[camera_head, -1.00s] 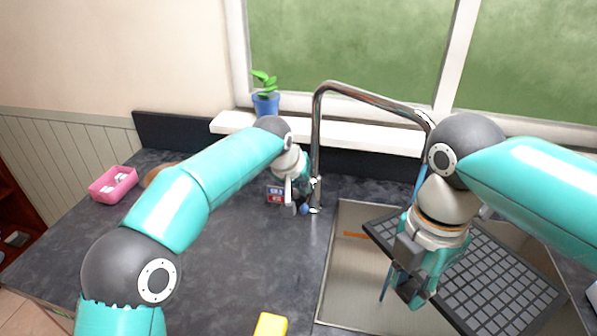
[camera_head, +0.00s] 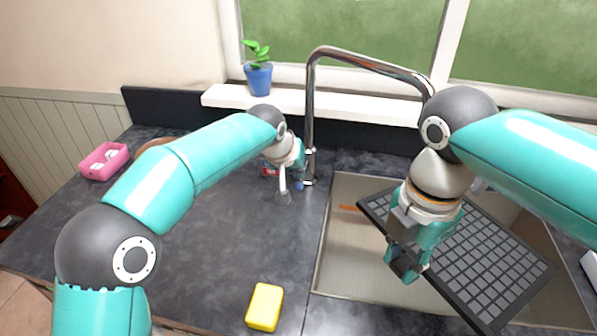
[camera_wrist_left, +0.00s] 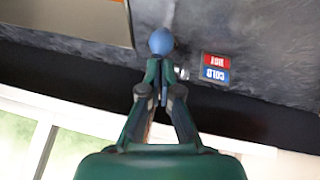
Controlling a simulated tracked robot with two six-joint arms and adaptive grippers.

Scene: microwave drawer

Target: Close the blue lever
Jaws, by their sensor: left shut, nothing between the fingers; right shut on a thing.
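The blue lever (camera_head: 298,185) is a small round-ended knob at the foot of the chrome tap (camera_head: 309,130). It also shows in the left wrist view (camera_wrist_left: 161,40), just beyond my fingertips. My left gripper (camera_head: 283,196) is shut and empty, close beside the lever on its left; I cannot tell whether they touch. The left wrist view shows its closed fingers (camera_wrist_left: 160,88). My right gripper (camera_head: 405,265) is shut at the left edge of a dark gridded rack (camera_head: 485,265) over the sink; it seems to hold that edge, with the contact partly hidden. No water stream shows.
A red and blue hot/cold label (camera_wrist_left: 215,68) is beside the lever. The metal sink (camera_head: 340,265) lies on the right. A yellow sponge (camera_head: 265,307) and a pink box (camera_head: 104,161) are on the dark counter. A potted plant (camera_head: 258,78) stands on the sill.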

